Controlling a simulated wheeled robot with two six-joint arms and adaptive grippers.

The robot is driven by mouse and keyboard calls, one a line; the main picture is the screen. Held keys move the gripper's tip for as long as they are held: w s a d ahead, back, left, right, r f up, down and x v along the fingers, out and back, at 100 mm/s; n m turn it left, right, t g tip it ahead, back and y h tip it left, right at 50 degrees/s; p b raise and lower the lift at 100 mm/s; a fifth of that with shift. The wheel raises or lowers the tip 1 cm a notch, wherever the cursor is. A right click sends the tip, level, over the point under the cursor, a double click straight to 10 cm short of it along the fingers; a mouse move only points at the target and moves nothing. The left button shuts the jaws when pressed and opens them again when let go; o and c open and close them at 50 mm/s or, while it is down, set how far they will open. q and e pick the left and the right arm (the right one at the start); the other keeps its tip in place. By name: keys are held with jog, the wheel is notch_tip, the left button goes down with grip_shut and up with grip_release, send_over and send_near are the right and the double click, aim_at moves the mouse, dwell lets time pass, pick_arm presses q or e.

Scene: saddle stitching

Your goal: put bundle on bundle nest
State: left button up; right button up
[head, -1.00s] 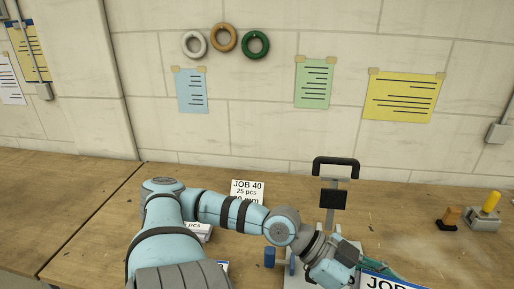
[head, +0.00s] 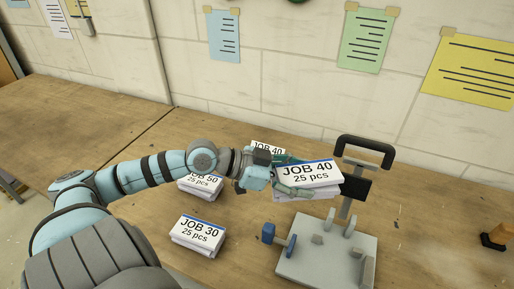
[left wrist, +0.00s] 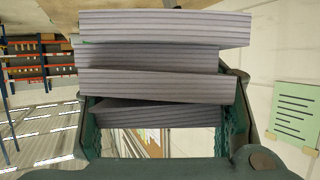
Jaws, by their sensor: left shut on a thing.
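The bundle (head: 308,173), a stack of white booklets with a blue edge marked "JOB 40 25 pcs", is held in the air by my left gripper (head: 284,184). In the left wrist view the bundle (left wrist: 160,85) shows as uneven layers of page edges between the two green fingers, and the gripper (left wrist: 165,125) is shut on it. A grey plate with short upright posts (head: 325,262), which looks like the bundle nest, stands below and a little right of the bundle. My right gripper is out of view.
A black-handled post (head: 366,150) rises at the back of the plate, close to the bundle's right end. A blue knob (head: 268,233) is at its left. The JOB 30 stack (head: 198,234) and JOB 50 stack (head: 200,183) lie left.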

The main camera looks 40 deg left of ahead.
aim_at(280, 206)
pick_arm(q)
jog(key=w+a+f+n+t+y, duration=0.2)
jog(key=w+a+f+n+y, duration=0.15)
jog(key=w+a, duration=0.45)
jog(key=shift+h, duration=0.35)
jog(key=f+b, duration=0.3)
jog(key=f, duration=0.3)
jog(key=s+f+b, duration=0.1)
jog(key=f+b, duration=0.2)
jog(key=f, duration=0.3)
jog(key=a+f+b, duration=0.1)
jog(key=f+b, duration=0.2)
jog(key=f, duration=0.3)
jog(key=shift+s+f, duration=0.15)
jog(key=shift+f, duration=0.2)
jog(key=shift+r, duration=0.1)
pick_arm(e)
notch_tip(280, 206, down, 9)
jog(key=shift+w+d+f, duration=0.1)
pick_arm(q)
jog(key=o, duration=1.5)
